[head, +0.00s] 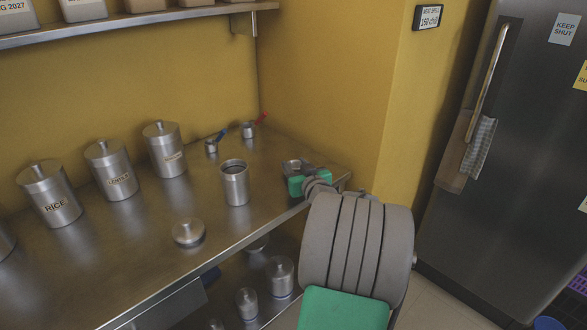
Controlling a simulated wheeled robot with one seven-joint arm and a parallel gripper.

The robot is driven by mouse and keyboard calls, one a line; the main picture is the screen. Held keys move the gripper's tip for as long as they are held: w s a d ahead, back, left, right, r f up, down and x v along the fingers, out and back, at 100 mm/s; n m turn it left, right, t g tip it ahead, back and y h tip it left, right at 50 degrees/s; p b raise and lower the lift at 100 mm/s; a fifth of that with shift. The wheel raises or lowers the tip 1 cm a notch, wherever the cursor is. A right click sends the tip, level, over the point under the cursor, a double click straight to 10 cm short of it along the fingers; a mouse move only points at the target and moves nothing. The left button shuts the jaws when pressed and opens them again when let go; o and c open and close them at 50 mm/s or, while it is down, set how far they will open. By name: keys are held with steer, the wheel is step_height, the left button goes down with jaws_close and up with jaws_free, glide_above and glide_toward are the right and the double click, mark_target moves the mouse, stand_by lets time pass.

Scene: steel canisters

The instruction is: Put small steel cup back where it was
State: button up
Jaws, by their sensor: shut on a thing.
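My gripper (297,170) is low over the right end of the steel counter, beside the green part of my wrist. It is shut on a small steel cup (291,165), whose rim shows just past the wrist. The fingers and the cup's lower part are mostly hidden, so I cannot tell whether the cup touches the counter. Two other small steel cups stand near the back wall, one with a blue handle (211,147) and one with a red handle (248,131). An open steel canister (236,188) stands left of my gripper.
The steel counter (135,245) holds a loose lid (188,233) near its front edge. Lidded canisters, one labelled RICE (55,205), line the left back. A shelf hangs above; more canisters (280,275) stand below. A steel fridge (520,170) is at right.

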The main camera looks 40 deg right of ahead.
steer(key=shift+f+b, duration=0.15)
steer(key=shift+b, duration=0.15)
steer(key=o, duration=1.3)
steer(key=shift+o, duration=0.2)
steer(key=shift+r+p, duration=0.4)
steer(key=shift+p, duration=0.05)
steer(key=v, duration=1.1)
steer(key=shift+f, duration=0.1)
steer(key=shift+s+a, duration=0.25)
steer(key=shift+s, duration=0.25)
